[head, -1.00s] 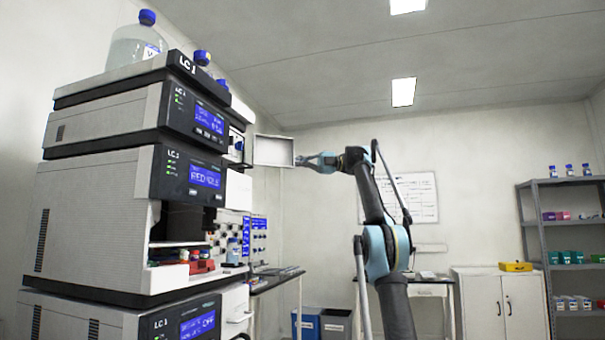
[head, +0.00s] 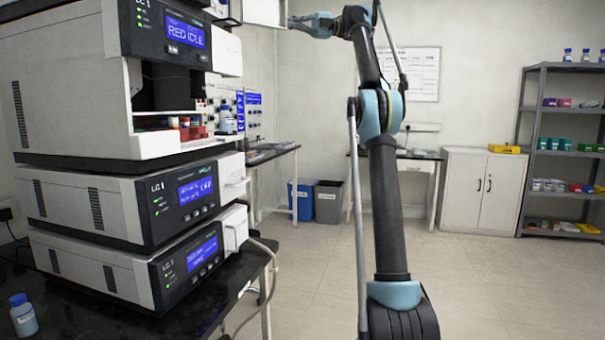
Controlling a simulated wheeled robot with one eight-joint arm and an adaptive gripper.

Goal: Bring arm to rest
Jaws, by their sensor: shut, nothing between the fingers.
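My gripper (head: 295,22) is at the top of the head view, at the end of my raised arm. It is shut and empty, pointing left. Its tips are beside the edge of an open whitish door or panel (head: 264,12) on the instrument stack. I cannot tell whether they touch it. My arm rises almost straight up from the lower right of the view, then bends left at the top.
The instrument stack (head: 75,115) fills the left on a black bench (head: 90,315), where a blue-capped bottle (head: 24,318) stands. Bins (head: 328,203), a white cabinet (head: 470,190) and a grey shelf unit (head: 528,150) line the back. Floor (head: 500,290) at right is clear.

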